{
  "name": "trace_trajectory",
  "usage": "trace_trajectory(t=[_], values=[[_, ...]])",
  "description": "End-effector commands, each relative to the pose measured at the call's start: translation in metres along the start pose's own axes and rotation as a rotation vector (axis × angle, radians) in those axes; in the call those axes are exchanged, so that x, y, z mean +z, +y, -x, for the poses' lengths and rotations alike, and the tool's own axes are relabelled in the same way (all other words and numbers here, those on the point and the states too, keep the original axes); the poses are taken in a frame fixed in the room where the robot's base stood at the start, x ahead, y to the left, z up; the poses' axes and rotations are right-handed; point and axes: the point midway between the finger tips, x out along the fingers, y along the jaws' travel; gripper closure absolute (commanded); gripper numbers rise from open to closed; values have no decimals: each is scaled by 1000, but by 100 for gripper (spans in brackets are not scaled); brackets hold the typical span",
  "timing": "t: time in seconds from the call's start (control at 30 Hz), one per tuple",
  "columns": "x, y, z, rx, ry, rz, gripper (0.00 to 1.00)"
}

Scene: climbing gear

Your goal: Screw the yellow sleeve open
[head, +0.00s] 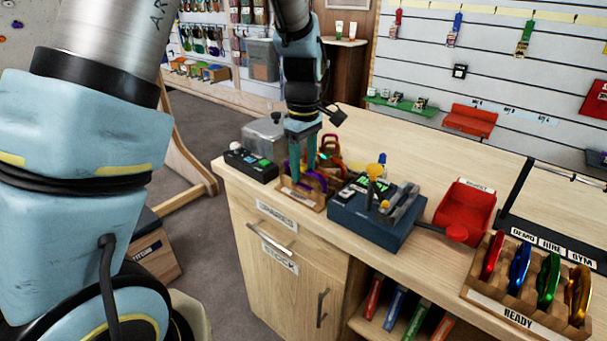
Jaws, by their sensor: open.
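A dark blue block fixture (372,222) stands near the counter's front edge. A grey metal loop (405,203), perhaps a carabiner, stands in it. Beside the loop is a small yellow-orange piece (384,205), possibly the yellow sleeve; its threads and state are too small to tell. A larger yellow knob (375,171) stands higher at the fixture's back. My gripper (303,168) points down with its teal fingers apart, left of the fixture. It is over a wooden rack (300,195) holding purple and orange carabiners. Whether the fingers touch one cannot be told.
A black box with buttons (250,165) and a grey lidded container (264,136) stand left of the rack. A red scoop-like tray (464,208) is right of the fixture. A wooden READY rack (520,310) holds several coloured carabiners. The back of the counter is fairly clear.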

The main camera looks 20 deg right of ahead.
Motion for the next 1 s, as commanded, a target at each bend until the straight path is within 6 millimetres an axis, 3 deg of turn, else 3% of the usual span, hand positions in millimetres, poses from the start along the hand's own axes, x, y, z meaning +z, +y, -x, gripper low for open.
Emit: trace_trajectory(t=[0.17,1.0], values=[[-1,0,14,0,0,0,45],[-1,-10,13,0,0,0,45]])
